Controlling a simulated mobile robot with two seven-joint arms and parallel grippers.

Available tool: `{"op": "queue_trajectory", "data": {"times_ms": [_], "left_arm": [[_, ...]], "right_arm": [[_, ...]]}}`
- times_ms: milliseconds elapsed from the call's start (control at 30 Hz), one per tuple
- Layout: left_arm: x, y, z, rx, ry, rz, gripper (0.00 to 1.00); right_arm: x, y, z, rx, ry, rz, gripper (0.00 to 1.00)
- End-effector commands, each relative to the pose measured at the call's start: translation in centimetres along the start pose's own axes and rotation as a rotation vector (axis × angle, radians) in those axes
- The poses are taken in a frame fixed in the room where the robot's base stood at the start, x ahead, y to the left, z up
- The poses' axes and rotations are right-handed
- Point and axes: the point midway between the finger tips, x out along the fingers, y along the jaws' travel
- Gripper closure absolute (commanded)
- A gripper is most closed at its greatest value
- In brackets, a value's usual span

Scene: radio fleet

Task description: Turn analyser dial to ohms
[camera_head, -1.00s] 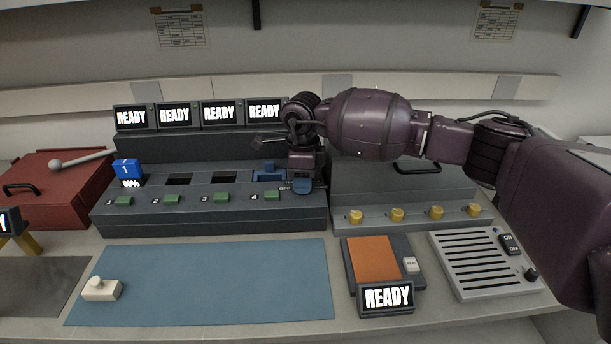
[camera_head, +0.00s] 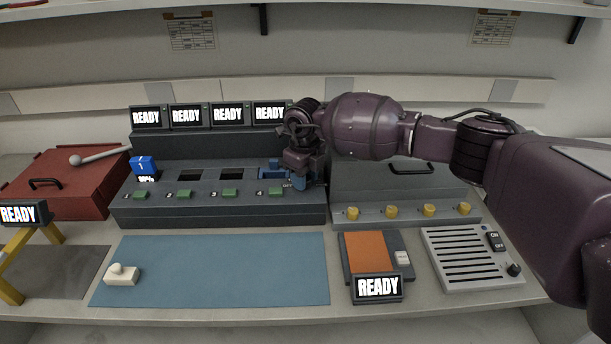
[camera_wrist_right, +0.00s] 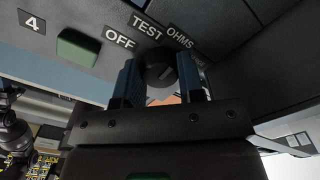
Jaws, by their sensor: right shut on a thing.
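The analyser dial (camera_wrist_right: 160,70) is a dark round knob at the right end of the charger bank, below the labels OFF (camera_wrist_right: 120,38), TEST (camera_wrist_right: 148,28) and OHMS (camera_wrist_right: 180,37). My right gripper (camera_wrist_right: 160,85) is shut on it in the wrist view, one blue finger on each side. A short mark shows on the knob's face, but I cannot tell which label it points to. In the head view my right gripper (camera_head: 299,180) hides the dial. My left gripper is not in view.
The charger bank (camera_head: 220,212) has slots, green buttons and several READY screens. A blue battery (camera_head: 143,165) sits at its left. Yellow knobs (camera_head: 391,212) line the unit to the right. A blue mat (camera_head: 220,270) lies in front, mostly clear. A red case (camera_head: 65,185) stands left.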

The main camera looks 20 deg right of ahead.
Motion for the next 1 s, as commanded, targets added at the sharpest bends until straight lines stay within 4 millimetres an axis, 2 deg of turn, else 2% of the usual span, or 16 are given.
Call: {"op": "queue_trajectory", "data": {"times_ms": [467,500,633,1000], "left_arm": [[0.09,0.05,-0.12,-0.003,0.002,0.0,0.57],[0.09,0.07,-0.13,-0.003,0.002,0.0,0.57],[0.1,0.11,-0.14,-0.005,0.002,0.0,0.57],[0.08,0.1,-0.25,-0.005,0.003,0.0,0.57]], "right_arm": [[-0.03,0.0,0.03,0.012,-0.001,0.0,0.88],[-0.03,0.0,0.03,0.012,-0.001,0.0,0.6],[-0.03,-0.01,0.02,0.012,-0.001,0.0,0.4],[-0.48,-0.03,0.03,0.012,-0.001,-0.001,0.39]]}}
